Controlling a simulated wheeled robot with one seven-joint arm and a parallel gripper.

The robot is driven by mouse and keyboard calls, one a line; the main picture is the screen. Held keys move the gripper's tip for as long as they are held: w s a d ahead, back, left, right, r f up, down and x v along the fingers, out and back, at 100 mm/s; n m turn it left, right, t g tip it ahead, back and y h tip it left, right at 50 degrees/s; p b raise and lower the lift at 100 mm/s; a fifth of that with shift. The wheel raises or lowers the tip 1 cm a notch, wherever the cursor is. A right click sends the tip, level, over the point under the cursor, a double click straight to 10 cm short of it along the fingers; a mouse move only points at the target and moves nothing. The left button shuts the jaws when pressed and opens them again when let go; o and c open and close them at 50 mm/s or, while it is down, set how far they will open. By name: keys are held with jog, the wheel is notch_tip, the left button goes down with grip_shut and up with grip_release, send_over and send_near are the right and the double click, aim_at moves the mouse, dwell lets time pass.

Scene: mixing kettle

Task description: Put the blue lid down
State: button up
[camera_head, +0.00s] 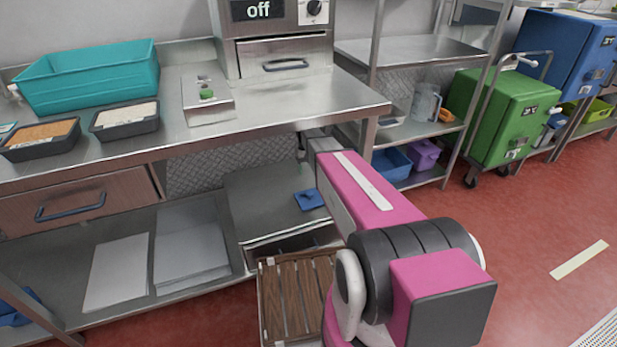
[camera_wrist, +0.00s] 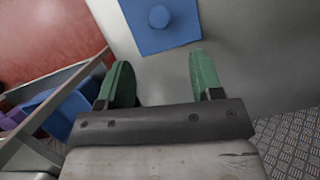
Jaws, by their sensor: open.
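The blue lid (camera_head: 309,199) is a flat square with a round knob. It lies on the grey metal surface (camera_head: 262,200) below the worktop, left of my pink arm. In the wrist view the lid (camera_wrist: 180,32) is at the top, just beyond my gripper (camera_wrist: 155,85). The two green fingers are apart with nothing between them. The lid appears apart from the fingertips, with its knob facing the camera. In the head view my gripper is hidden behind my arm and the table edge.
The steel worktop (camera_head: 270,115) overhangs the lid's surface. A slatted brown wooden piece (camera_head: 296,300) stands in front below. A shelf rack with blue (camera_head: 390,163) and purple (camera_head: 424,154) bins is at the right. Red floor (camera_head: 530,220) is clear at the right.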

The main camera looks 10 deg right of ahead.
jog(key=s+r+t, duration=0.1)
jog(key=s+r, duration=0.2)
jog(key=s, duration=0.9)
jog(key=s+r+t, duration=0.2)
jog(key=s+r, duration=0.2)
jog(key=s, duration=0.8)
jog(key=shift+r+m, duration=0.2)
jog(key=shift+m, duration=0.1)
